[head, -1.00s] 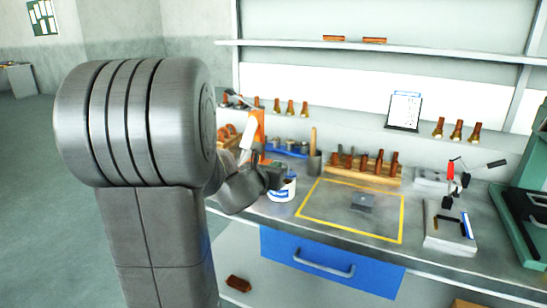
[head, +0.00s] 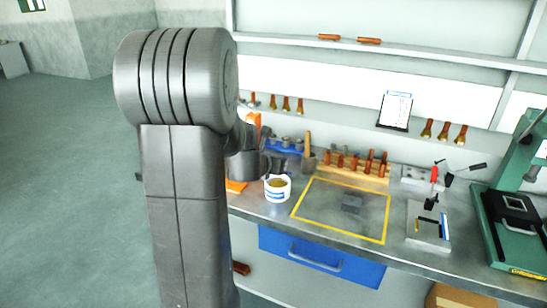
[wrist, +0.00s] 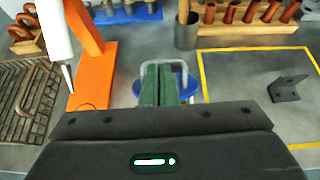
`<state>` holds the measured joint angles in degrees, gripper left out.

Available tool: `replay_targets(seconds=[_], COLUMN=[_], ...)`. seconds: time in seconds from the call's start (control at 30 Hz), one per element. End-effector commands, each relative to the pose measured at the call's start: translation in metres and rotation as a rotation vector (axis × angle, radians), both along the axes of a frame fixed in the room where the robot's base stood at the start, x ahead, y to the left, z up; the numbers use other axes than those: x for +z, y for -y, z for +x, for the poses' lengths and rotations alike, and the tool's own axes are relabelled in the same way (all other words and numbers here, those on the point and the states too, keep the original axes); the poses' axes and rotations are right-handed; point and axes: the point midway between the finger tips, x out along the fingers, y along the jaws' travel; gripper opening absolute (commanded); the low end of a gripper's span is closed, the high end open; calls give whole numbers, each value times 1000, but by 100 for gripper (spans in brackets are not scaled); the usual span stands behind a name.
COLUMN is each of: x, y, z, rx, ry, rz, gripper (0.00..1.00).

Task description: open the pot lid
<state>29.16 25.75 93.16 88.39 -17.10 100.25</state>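The white pot (head: 277,192) with a blue band stands on the bench left of the yellow-outlined area. Its top is open and a yellow-brown content shows inside. The blue pot lid (wrist: 192,86) shows in the wrist view under my gripper (wrist: 160,84). The green finger pads are closed together on the lid's grey loop handle (wrist: 188,68). In the head view my gripper (head: 275,165) is just above and behind the pot. I cannot make out the lid there. The pot is hidden in the wrist view.
An orange stand (wrist: 92,48) with a white nozzle is close on the left, beside a wire rack (wrist: 25,95). A grey cup (wrist: 187,32) and a wooden rack (head: 355,172) stand behind. A dark bracket (head: 351,203) lies inside the yellow outline (head: 338,233), which is otherwise clear.

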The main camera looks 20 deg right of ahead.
Motion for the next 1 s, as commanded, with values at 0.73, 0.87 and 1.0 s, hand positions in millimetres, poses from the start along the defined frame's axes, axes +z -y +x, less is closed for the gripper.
replay_targets(seconds=[0.73,0.87,1.0], x=[24,24,23], y=[42,50,51], z=[35,43,44], rx=[-1,-1,0], ry=[1,1,1], rz=[0,0,-1], gripper=[0,0,0])
